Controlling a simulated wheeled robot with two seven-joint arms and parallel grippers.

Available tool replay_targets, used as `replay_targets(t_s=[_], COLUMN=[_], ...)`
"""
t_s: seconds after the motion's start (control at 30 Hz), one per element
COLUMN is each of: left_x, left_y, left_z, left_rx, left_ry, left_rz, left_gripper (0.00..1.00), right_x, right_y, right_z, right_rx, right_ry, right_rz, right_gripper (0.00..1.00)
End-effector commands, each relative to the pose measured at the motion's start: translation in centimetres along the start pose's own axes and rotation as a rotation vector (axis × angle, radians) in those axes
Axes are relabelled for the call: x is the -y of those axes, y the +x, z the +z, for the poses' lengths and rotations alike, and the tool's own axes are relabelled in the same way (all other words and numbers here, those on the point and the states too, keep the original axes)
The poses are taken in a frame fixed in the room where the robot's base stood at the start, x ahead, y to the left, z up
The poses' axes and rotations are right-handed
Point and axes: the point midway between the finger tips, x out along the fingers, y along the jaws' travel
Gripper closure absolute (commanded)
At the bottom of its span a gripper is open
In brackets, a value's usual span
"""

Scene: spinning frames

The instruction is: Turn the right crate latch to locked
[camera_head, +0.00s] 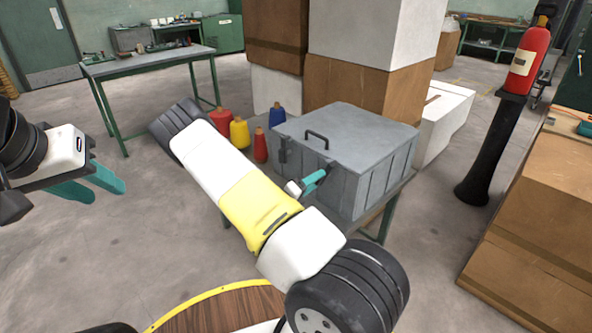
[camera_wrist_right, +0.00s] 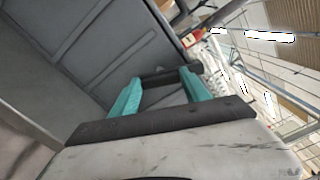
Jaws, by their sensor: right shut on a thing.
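A grey lidded crate (camera_head: 350,134) with a black lid handle stands on a small table. Its left latch (camera_head: 283,150) shows dark on the front face. My right gripper (camera_head: 318,177) is at the right part of the crate's front, where its teal fingers and arm mostly hide the right latch. In the right wrist view, the right gripper (camera_wrist_right: 162,77) is shut on the right crate latch (camera_wrist_right: 163,79), a dark bar lying across between its fingers. The crate's ribbed wall (camera_wrist_right: 100,45) fills the left there. My left gripper (camera_head: 100,190) is open and empty, far left of the crate.
Red, yellow and blue thread cones (camera_head: 239,132) stand left of the crate. Cardboard and white boxes (camera_head: 345,85) rise behind it. A black post with a red extinguisher (camera_head: 527,60) and more cartons (camera_head: 540,215) are at right. The left floor is clear.

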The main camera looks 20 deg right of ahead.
Motion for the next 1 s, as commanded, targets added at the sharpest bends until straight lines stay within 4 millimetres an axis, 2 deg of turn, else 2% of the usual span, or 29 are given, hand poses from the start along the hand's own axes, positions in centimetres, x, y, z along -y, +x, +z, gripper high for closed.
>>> replay_targets(t_s=[0.2,0.5,1.0], left_x=[0.0,0.0,0.0], left_y=[0.0,0.0,0.0], left_z=[0.0,0.0,0.0], left_rx=[0.0,0.0,0.0], left_ry=[0.0,0.0,0.0], left_rz=[0.0,0.0,0.0], left_gripper=[0.64,0.64,0.64], right_x=[-0.17,-0.23,-0.27], right_y=[-0.11,-0.09,-0.11], right_z=[0.05,-0.02,-0.06], right_rx=[0.002,0.0,0.0], right_ry=[-0.181,-0.354,-0.433], right_rz=[0.003,0.003,0.003], right_gripper=[1.0,1.0,1.0])
